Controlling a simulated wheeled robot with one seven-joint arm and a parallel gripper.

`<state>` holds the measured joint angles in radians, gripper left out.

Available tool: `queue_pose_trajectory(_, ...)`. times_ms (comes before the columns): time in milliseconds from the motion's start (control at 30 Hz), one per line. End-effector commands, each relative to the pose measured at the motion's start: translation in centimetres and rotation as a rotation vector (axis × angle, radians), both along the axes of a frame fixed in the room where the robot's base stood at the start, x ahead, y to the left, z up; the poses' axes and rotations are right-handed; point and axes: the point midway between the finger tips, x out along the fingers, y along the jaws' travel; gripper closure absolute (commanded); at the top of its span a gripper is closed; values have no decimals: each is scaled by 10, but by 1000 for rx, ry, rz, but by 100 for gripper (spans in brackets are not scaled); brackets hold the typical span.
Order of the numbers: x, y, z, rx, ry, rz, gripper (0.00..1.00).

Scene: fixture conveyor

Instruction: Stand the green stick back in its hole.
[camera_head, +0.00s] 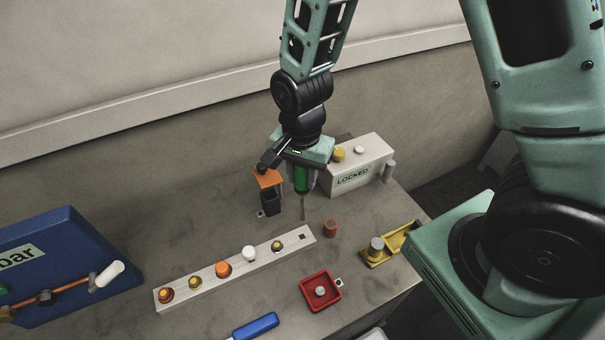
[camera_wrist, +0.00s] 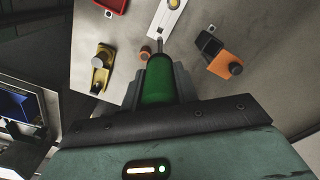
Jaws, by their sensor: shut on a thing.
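The green stick (camera_head: 302,182) has a thick green body and a thin grey shaft pointing down. My gripper (camera_head: 301,174) is shut on its green body and holds it near upright above the table. In the wrist view the green stick (camera_wrist: 158,82) sits between the jaws of my gripper (camera_wrist: 157,92), its shaft toward the pale block. The pale block (camera_head: 207,281) has a small dark square hole (camera_head: 302,237) bare at its right end. The shaft's tip appears above and behind this end; its exact height is unclear. The block also shows in the wrist view (camera_wrist: 160,24).
Several coloured knobs stand along the block. Around it are a brown cylinder (camera_head: 330,228), red tray (camera_head: 307,302), yellow holder (camera_head: 399,243), dark holder with orange top (camera_head: 269,201) and white LOCKED box (camera_head: 375,158). A blue panel (camera_head: 60,255) is left.

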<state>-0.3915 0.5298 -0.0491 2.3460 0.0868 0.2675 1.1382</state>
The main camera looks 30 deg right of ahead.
Motion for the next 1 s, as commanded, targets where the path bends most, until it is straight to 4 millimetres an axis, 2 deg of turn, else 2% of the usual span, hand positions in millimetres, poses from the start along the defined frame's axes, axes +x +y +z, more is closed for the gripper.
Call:
queue_pose_trajectory(700,0,0,-50,1,1,0,100)
queue_pose_trajectory(1000,0,0,-56,1,-1,0,100)
